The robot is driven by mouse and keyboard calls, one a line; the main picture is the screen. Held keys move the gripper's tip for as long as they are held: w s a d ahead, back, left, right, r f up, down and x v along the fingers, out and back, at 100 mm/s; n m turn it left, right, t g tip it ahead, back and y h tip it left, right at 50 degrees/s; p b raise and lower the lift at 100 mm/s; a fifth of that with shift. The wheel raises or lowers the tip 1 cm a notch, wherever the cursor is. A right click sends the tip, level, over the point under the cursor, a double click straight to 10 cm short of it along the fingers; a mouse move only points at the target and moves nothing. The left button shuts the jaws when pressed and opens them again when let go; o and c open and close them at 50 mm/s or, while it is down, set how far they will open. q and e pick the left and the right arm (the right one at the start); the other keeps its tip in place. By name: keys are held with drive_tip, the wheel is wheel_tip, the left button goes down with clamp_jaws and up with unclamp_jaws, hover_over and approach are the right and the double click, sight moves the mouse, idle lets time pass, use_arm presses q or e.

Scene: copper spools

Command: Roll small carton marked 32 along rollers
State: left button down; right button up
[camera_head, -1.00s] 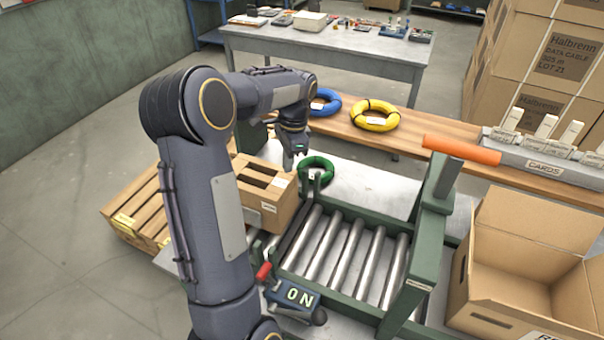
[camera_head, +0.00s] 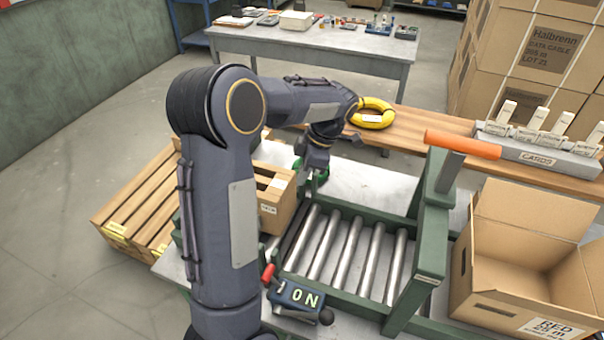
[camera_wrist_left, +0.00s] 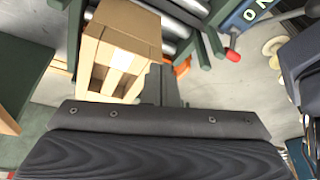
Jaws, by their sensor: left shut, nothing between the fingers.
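A small brown carton (camera_head: 272,216) with slots in its top stands at the left end of the rollers (camera_head: 345,248), partly hidden behind my left arm. It also shows in the left wrist view (camera_wrist_left: 123,28), beside the rollers (camera_wrist_left: 182,22). No number 32 is readable on it. My left gripper (camera_head: 306,176) is shut and empty, just past the carton's far right corner. In the wrist view its fingers (camera_wrist_left: 163,84) point toward the area beside the carton. I cannot tell if they touch it. My right gripper is not in view.
A green frame post (camera_head: 432,235) with an orange bar stands at the rollers' right end. A green coil (camera_head: 322,178) lies behind the gripper. An open carton (camera_head: 530,262) is at right, an ON box (camera_head: 298,298) in front. The rollers are clear.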

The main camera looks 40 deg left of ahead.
sight(280, 193)
use_arm(q)
drive_tip(key=shift+n, duration=0.5)
drive_tip(key=shift+d+f+b, duration=0.1)
drive_tip(key=shift+f+b, duration=5.15)
drive_tip(key=shift+f, duration=4.75)
drive_tip(key=shift+s+a+b, duration=0.3)
drive_tip(key=shift+s+a, duration=0.3)
drive_tip(key=shift+a, duration=1.25)
drive_tip(key=shift+s+a+b, duration=0.3)
drive_tip(key=shift+s+a, duration=0.25)
drive_tip(key=shift+a, duration=1.25)
drive_tip(key=shift+s+a+b, duration=0.3)
drive_tip(key=shift+s+a, duration=0.3)
drive_tip(key=shift+a, duration=1.25)
drive_tip(key=shift+w+d+b, duration=0.2)
drive_tip(key=shift+d, duration=0.4)
drive_tip(key=shift+w+d+b, duration=0.15)
drive_tip(key=shift+w+d, duration=0.05)
drive_tip(key=shift+d, duration=0.4)
drive_tip(key=shift+s+r+p+v, duration=0.1)
drive_tip(key=shift+s+p+v, duration=0.35)
drive_tip(key=shift+p+v, duration=1.3)
drive_tip(key=shift+s+r+p+v, duration=0.15)
drive_tip(key=shift+s+p+v, duration=0.5)
drive_tip(key=shift+v, duration=1.95)
drive_tip(key=shift+s+r+p+v, duration=0.1)
drive_tip(key=shift+s+p+v, duration=0.1)
drive_tip(key=shift+p+v, duration=1.7)
